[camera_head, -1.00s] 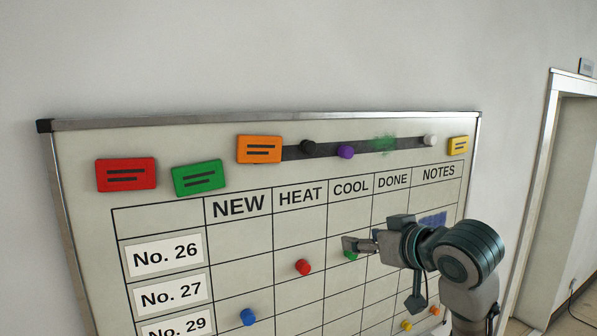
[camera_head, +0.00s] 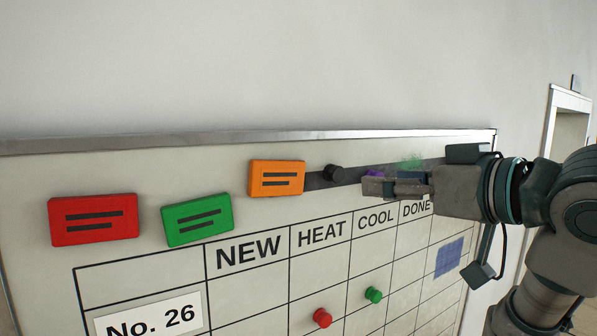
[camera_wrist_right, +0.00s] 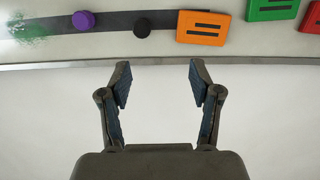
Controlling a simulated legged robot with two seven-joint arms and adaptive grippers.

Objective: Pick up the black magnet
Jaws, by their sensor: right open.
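The black magnet (camera_head: 334,173) is a small dark knob on the dark strip near the top of the whiteboard, just right of the orange block. In the right wrist view the black magnet (camera_wrist_right: 143,27) sits beyond the fingers, between the purple magnet and the orange block. My right gripper (camera_head: 372,187) is right of the black magnet, apart from it, and partly covers the purple magnet (camera_head: 375,173). In the wrist view the right gripper (camera_wrist_right: 159,78) is open with nothing between its fingers. My left gripper is not in view.
The whiteboard (camera_head: 130,275) carries an orange block (camera_head: 276,178), a green block (camera_head: 197,219) and a red block (camera_head: 93,219). Red (camera_head: 322,318) and green (camera_head: 374,295) round magnets sit lower in the grid. A doorway (camera_head: 570,125) is at right.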

